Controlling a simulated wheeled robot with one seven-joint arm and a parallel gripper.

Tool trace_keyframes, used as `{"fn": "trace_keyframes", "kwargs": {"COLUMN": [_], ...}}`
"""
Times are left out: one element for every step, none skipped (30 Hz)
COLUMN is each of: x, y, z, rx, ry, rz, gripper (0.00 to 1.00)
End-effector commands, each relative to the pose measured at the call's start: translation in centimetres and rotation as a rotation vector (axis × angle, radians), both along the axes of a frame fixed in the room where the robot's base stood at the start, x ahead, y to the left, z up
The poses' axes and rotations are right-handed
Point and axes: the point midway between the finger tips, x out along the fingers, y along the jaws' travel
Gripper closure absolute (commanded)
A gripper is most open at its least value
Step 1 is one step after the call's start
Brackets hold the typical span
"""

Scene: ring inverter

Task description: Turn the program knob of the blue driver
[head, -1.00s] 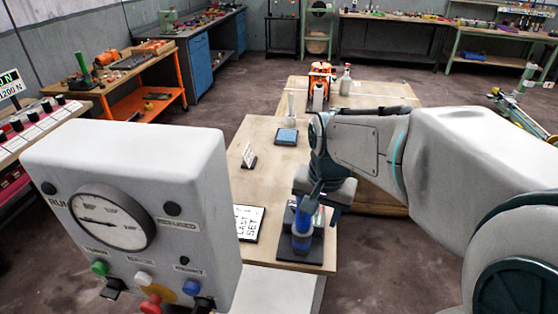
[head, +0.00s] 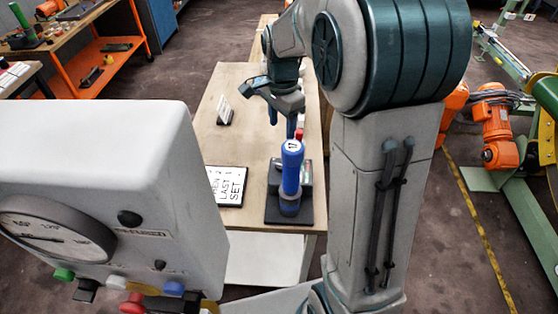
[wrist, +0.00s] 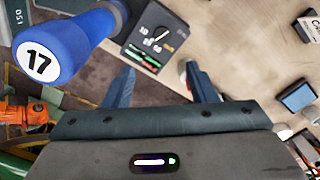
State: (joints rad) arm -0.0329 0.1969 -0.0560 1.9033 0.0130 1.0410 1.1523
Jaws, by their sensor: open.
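The blue driver (head: 291,168) stands upright on a dark base (head: 270,214) near the front of the wooden table, with a round white "17" label on its end. In the wrist view the driver (wrist: 88,32) is at the upper left. My gripper (head: 282,118) is open and empty, behind the driver's top in the head view. In the wrist view its two fingers (wrist: 158,84) point toward the box, apart from it.
A white card reading "LAST SET" (head: 228,187) lies left of the driver, and a small standing sign (head: 224,112) is farther back. A large grey gauge panel (head: 110,180) fills the left foreground. The table's left part (head: 215,148) is mostly clear.

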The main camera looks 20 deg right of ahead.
Motion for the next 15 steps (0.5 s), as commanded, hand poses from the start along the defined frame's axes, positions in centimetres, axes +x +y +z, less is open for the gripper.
{"fn": "trace_keyframes", "kwargs": {"x": [0.1,0.1,0.1,0.1,0.1,0.1,0.1,0.1,0.0,0.0,0.0,0.0,0.0,0.0,0.0], "y": [0.0,0.1,0.1,0.1,0.1,0.2,0.2,0.2,0.2,0.2,0.2,0.2,0.2,0.2,0.2], "z": [-0.7,-0.8,-1.0,-1.1,-1.3,-1.6,-1.9,-2.3,-3.0,-3.5,-4.1,-5.0,-5.6,-6.3,-7.2], "rx": [0.0,0.0,0.0,0.0,-0.001,0.0,-0.001,-0.001,0.0,0.0,0.0,0.0,0.0,0.0,0.0], "ry": [0.0,0.001,0.001,0.001,0.002,0.003,0.004,0.004,0.006,0.006,0.006,0.006,0.008,0.008,0.008], "rz": [-0.003,-0.004,-0.004,-0.005,-0.005,-0.004,-0.004,-0.004,-0.004,-0.003,-0.003,-0.003,-0.003,-0.003,-0.004], "gripper": [0.48,0.48,0.48,0.48,0.48,0.48,0.48,0.48,0.48,0.48,0.48,0.48,0.48,0.48,0.48]}}
